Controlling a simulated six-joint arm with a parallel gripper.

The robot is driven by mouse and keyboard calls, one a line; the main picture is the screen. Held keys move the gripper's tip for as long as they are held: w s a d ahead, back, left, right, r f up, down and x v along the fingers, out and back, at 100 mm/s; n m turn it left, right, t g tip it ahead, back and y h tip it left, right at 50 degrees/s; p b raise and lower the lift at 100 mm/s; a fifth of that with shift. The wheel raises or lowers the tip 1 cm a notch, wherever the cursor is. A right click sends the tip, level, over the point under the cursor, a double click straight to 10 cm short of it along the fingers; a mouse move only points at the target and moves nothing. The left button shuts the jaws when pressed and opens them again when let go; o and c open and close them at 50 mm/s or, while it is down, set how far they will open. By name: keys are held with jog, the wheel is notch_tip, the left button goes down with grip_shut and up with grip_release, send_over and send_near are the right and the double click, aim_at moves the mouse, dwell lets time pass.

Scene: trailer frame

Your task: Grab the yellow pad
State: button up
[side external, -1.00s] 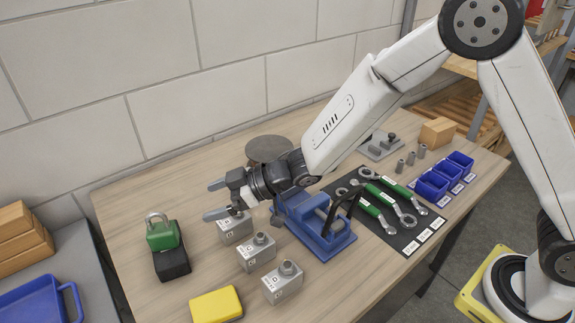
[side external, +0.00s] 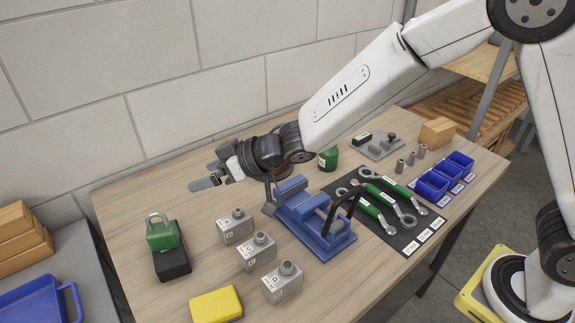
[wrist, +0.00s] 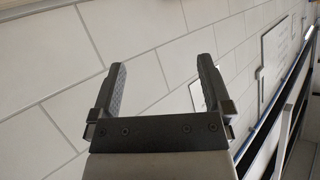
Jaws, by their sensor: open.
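The yellow pad (side external: 216,304) lies flat on the wooden table near its front edge, at the bottom of the side view. My gripper (side external: 204,176) is up over the back left part of the table, well behind the pad and above the table top. It is open and empty. In the wrist view my gripper (wrist: 160,85) shows its two dark fingers spread apart with only the wall beyond them. The pad does not show in the wrist view.
Several grey labelled blocks (side external: 256,252) stand right of and behind the pad. A green padlock (side external: 162,236) sits on a black block to the left. A blue vise (side external: 312,222) stands mid-table. Wrenches lie on a dark mat (side external: 398,240). Blue bins (side external: 432,186) are farther right.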

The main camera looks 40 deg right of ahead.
jog(key=m+h, duration=0.2)
jog(key=m, duration=0.2)
jog(key=m+g+h, duration=0.3)
jog(key=m+g, duration=0.5)
jog(key=m, duration=1.5)
send_over(214, 305)
jog(key=d, duration=0.3)
jog(key=f, duration=1.1)
jog(key=shift+s+a, duration=0.15)
jog(key=shift+s, duration=0.15)
jog(key=shift+f, duration=0.3)
jog(key=shift+f, duration=0.1)
jog(key=shift+x, duration=1.25)
